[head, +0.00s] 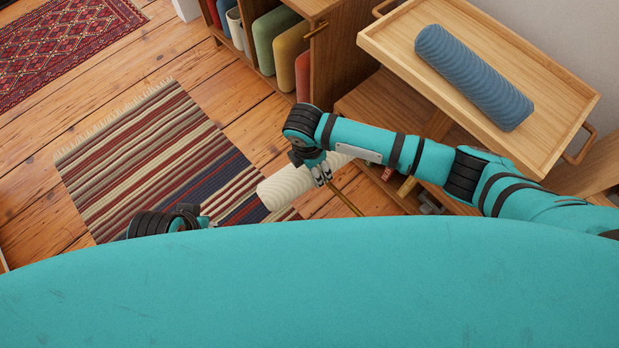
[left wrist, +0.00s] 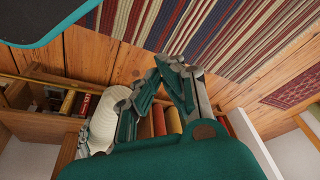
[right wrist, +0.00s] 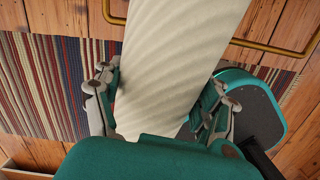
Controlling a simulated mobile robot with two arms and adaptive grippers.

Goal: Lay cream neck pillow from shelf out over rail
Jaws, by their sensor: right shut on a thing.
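The cream neck pillow (head: 285,188) is a ribbed roll, held crosswise in my right gripper (head: 322,171) above the floor. In the right wrist view the pillow (right wrist: 178,65) fills the space between the two fingers. The thin brass rail (head: 344,199) shows beside the pillow in the head view. In the right wrist view the rail (right wrist: 268,47) passes behind the pillow's far end; I cannot tell whether they touch. My left gripper (left wrist: 166,68) is empty, with its fingertips together. In the left wrist view the pillow (left wrist: 106,118) is left of it.
A wooden tray (head: 545,150) with a blue ribbed roll (head: 473,77) stands upper right. A wooden shelf unit (head: 333,50) holds green, yellow and red items at the top. A striped rug (head: 165,150) covers the floor at left, with open floor around it.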

